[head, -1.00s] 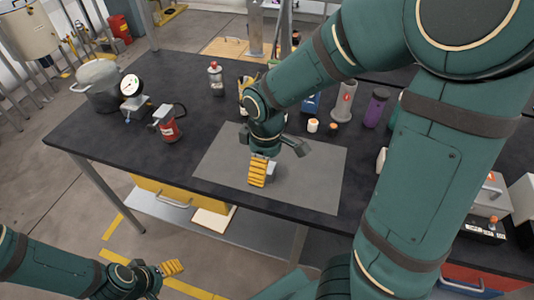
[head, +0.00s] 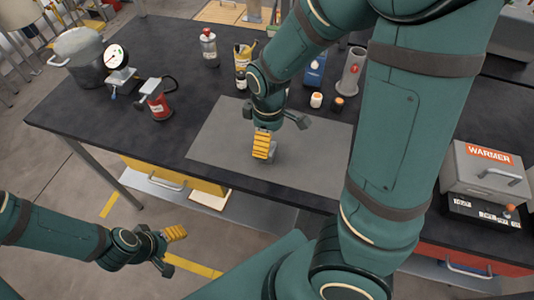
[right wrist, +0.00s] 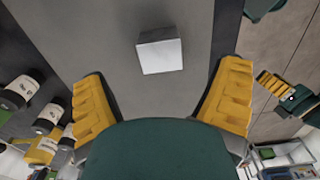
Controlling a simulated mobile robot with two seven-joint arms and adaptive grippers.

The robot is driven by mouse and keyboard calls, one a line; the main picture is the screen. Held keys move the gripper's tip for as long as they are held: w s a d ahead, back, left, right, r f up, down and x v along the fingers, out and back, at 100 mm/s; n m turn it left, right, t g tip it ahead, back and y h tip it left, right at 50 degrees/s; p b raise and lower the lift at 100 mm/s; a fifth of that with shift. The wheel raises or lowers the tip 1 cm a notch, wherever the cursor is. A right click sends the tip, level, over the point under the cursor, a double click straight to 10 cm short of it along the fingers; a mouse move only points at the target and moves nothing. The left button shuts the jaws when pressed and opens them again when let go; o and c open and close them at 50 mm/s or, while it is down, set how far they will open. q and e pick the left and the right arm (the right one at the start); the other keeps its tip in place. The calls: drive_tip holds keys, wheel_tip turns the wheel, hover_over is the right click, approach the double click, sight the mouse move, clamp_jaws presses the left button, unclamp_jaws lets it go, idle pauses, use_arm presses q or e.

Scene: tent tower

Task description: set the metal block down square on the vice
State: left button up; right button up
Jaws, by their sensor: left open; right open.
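A light grey metal block (right wrist: 160,52) sits on the grey mat (right wrist: 110,25) in the right wrist view. My right gripper (right wrist: 165,80) is open, and the block lies ahead of the gap between its yellow-padded fingers, touching neither. In the head view this gripper (head: 281,138) is low over the mat and hides most of the block (head: 271,156). My left gripper (head: 171,250) is open and empty, off the table's front edge at the lower left. I cannot surely make out a vice; a small grey-and-blue device (head: 121,82) stands below a dial gauge.
A pot (head: 82,58), dial gauge (head: 116,56) and red canister (head: 159,106) stand at the table's left. Bottles and small jars (head: 316,100) stand behind the mat. A box marked WARMER (head: 487,172) is at the right. The mat around the block looks clear.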

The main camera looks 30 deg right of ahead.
wheel_tip(320, 180, down, 6)
drive_tip(key=shift+w+a+r+b, duration=0.1)
drive_tip(key=shift+b, duration=1.15)
drive_tip(key=shift+c, duration=0.3)
drive_tip(key=c, duration=1.3)
